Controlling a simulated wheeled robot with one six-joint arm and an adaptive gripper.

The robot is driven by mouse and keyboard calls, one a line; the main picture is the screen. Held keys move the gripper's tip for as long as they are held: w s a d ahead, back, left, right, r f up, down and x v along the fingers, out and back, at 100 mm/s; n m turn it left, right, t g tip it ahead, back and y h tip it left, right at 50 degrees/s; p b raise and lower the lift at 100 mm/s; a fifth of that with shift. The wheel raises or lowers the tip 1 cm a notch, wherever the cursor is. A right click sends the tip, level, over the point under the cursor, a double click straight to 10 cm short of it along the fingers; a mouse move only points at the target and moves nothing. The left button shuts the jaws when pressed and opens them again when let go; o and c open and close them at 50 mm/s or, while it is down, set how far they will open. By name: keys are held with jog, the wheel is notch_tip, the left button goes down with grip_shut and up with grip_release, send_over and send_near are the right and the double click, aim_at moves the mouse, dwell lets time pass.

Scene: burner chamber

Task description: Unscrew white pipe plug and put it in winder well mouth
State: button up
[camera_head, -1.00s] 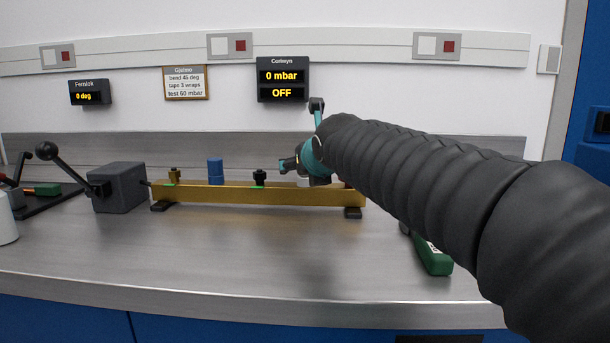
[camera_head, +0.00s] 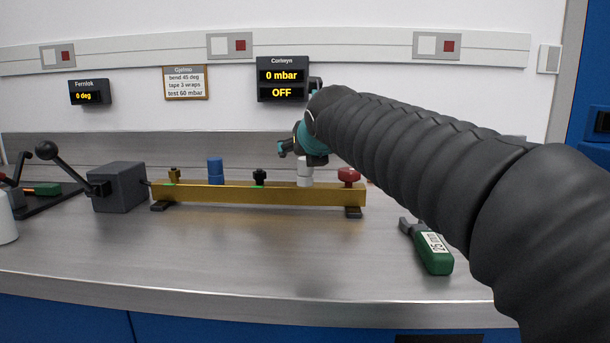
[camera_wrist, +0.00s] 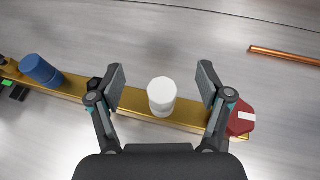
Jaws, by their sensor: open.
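The white pipe plug (camera_head: 305,176) stands upright on the brass-coloured bar (camera_head: 265,196), between a black fitting and a red knob. In the wrist view, the white plug (camera_wrist: 161,95) lies between the two spread fingers of my gripper (camera_wrist: 161,77), with a gap on each side. My gripper is open and empty, above the plug in the head view (camera_head: 298,150). I cannot tell which opening is the winder well mouth.
The bar also carries a blue plug (camera_head: 215,171), a black fitting (camera_head: 259,177) and a red knob (camera_head: 348,176). A grey box with a lever (camera_head: 120,187) stands at left. A green-handled tool (camera_head: 433,253) lies at right. A copper rod (camera_wrist: 285,55) lies behind the bar.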

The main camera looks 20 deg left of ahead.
jog(key=shift+m+t+h, duration=0.3)
jog(key=shift+m, duration=0.1)
jog(key=shift+a+f+m+h+b, duration=0.1)
jog(key=shift+f+m+h+b, duration=0.05)
jog(key=shift+m+h+b, duration=0.55)
jog(key=shift+m+t+h, duration=0.5)
jog(key=shift+m+h, duration=0.1)
jog(key=shift+h, duration=0.2)
jog(key=m+h+p, duration=0.1)
jog(key=r+m+h, duration=0.1)
jog(key=m+h, duration=0.1)
jog(key=shift+h+p, duration=0.3)
jog(key=shift+p, duration=0.1)
jog(key=m+h, duration=0.2)
jog(key=h, duration=0.1)
jog(key=shift+f+m, duration=0.3)
jog(key=shift+f, duration=0.05)
jog(key=shift+m+g+h, duration=0.6)
jog(key=shift+m+h, duration=0.4)
jog(key=shift+h, duration=0.1)
jog(key=shift+m+h, duration=0.3)
